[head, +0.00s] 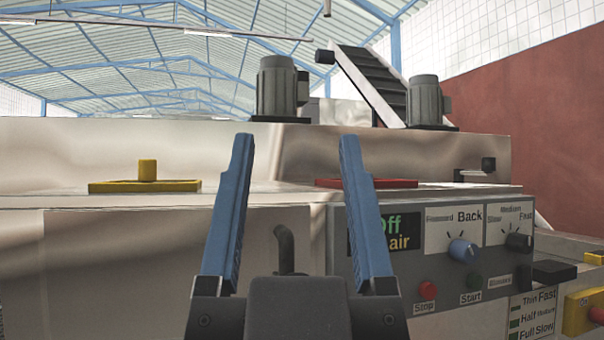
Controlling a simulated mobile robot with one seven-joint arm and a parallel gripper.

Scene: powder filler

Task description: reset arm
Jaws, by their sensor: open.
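My gripper (296,160) is in the lower middle of the head view, its two blue fingers spread wide and pointing up and forward. It is open, with nothing between the fingertips. The steel machine (130,240) stands in front of it. The left finger covers part of the machine's front, and the right finger covers part of the grey control panel (405,275) and its display (400,228). I cannot tell whether the fingers touch the machine.
The panel bears a blue knob (462,250), a black knob (519,242), a red stop button (425,290) and a green start button (474,283). A yellow block (147,171) and a red plate (390,183) lie on the ledge. Two grey motors (277,88) stand behind.

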